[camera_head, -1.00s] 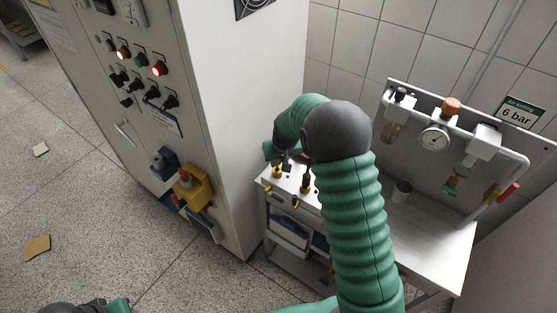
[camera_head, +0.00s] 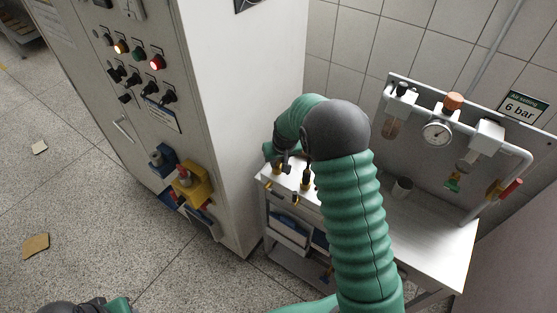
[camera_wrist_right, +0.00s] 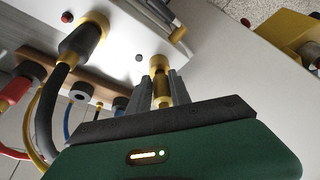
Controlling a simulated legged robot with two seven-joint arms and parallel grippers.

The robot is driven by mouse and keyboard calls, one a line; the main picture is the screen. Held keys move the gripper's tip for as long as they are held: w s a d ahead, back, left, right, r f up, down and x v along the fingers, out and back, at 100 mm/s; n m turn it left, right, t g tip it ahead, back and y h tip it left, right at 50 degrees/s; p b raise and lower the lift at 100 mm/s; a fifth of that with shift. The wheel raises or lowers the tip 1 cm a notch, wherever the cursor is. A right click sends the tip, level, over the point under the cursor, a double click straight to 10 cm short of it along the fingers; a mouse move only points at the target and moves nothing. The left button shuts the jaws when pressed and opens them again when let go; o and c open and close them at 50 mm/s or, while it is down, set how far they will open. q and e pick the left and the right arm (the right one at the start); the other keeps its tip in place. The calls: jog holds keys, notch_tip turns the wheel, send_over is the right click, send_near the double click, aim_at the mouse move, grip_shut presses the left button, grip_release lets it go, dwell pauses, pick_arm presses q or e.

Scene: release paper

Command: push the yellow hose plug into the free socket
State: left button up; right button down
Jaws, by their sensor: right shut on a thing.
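In the right wrist view my right gripper (camera_wrist_right: 160,78) is shut on a brass-yellow plug (camera_wrist_right: 159,64), held between two grey fingers. The plug's far end is close to a pale panel (camera_wrist_right: 125,42); whether it is inside a socket, I cannot tell. In the head view my right gripper (camera_head: 284,166) is small and partly hidden by my forearm, above the white bench top (camera_head: 312,196) beside the cabinet. My left arm shows only at the bottom left edge of the head view; its fingers are out of frame.
A larger yellow-collared black hose connector (camera_wrist_right: 85,38) stands on the panel left of the gripper. Red, yellow and blue hoses run below it. The tall cabinet (camera_head: 240,110) stands left of the bench. A pressure gauge (camera_head: 437,132) and pipework stand at the right.

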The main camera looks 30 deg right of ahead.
jog(key=shift+f+b, duration=0.3)
jog(key=shift+f, duration=0.3)
jog(key=c, duration=1.1)
grip_release()
jog(key=v, duration=1.6)
jog(key=shift+s+r, duration=0.15)
jog(key=shift+r, duration=0.25)
